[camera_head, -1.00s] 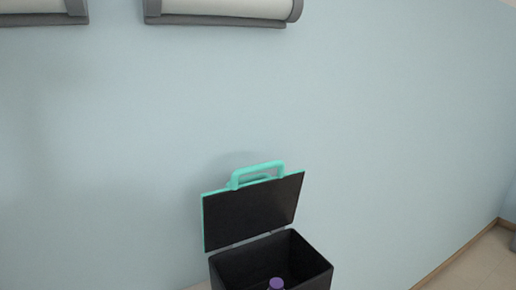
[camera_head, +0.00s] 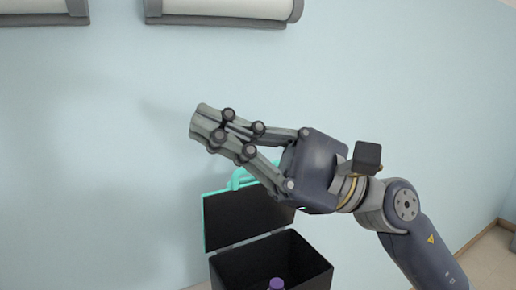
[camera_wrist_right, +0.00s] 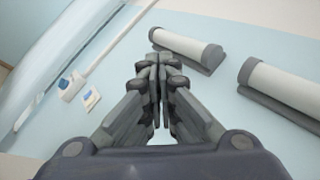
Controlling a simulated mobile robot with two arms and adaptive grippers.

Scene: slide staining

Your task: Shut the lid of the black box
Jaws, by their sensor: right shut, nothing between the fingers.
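The black box (camera_head: 305,268) stands at the bottom of the head view, against the wall. Its lid (camera_head: 235,217) is raised and leans back, with a teal edge and a teal handle (camera_head: 236,180) on top. My right gripper (camera_head: 200,124) is shut and empty. In the head view it appears above the lid, pointing left, and covers part of the handle and the lid's upper right corner. It also shows shut in the right wrist view (camera_wrist_right: 157,62). I cannot tell whether it touches the lid. My left gripper is not in view.
A purple-capped item (camera_head: 276,284) is inside the box. Grey and white rolls or fixtures (camera_head: 225,10) are on the pale blue wall at the top. They also show in the right wrist view (camera_wrist_right: 186,46). The wall left of the gripper is clear.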

